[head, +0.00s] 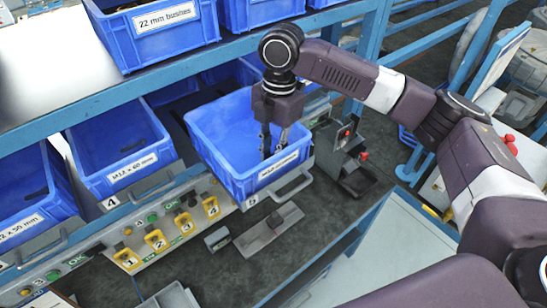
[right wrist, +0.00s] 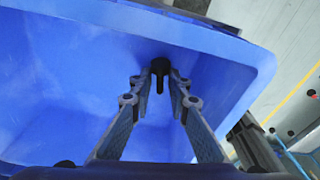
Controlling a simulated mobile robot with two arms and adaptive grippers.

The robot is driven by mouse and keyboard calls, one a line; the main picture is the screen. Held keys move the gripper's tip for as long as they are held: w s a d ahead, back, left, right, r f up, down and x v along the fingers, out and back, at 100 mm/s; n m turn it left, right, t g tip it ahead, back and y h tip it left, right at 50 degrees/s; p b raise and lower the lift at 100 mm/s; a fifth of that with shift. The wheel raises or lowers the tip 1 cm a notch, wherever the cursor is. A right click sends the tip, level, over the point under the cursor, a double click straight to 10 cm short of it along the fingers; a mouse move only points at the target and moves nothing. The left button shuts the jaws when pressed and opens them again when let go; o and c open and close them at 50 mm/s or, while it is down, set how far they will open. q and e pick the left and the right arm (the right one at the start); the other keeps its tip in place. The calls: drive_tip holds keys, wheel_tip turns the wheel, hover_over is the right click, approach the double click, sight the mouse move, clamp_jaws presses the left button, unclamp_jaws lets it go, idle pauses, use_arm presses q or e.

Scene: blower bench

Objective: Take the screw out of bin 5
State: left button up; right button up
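Bin 5 (head: 205,120) is the blue open bin in the middle of the head view, pulled forward on its rail, with a "5" below it. My right gripper (head: 274,148) reaches down into it near its front right wall. In the right wrist view, the right gripper (right wrist: 162,82) has its two fingers apart. A dark screw (right wrist: 160,66) shows between the fingertips, its head towards the far end. Blue shows on both sides of its thin shank, so the fingers look open around it. The screw is hidden in the head view. My left gripper is not in view.
A blue M12 x 60 mm bin (head: 115,135) stands to the left, with another bin (head: 30,190) beyond it. A "22 mm bushes" bin (head: 160,35) sits on the shelf above.

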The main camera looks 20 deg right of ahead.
clamp_jaws()
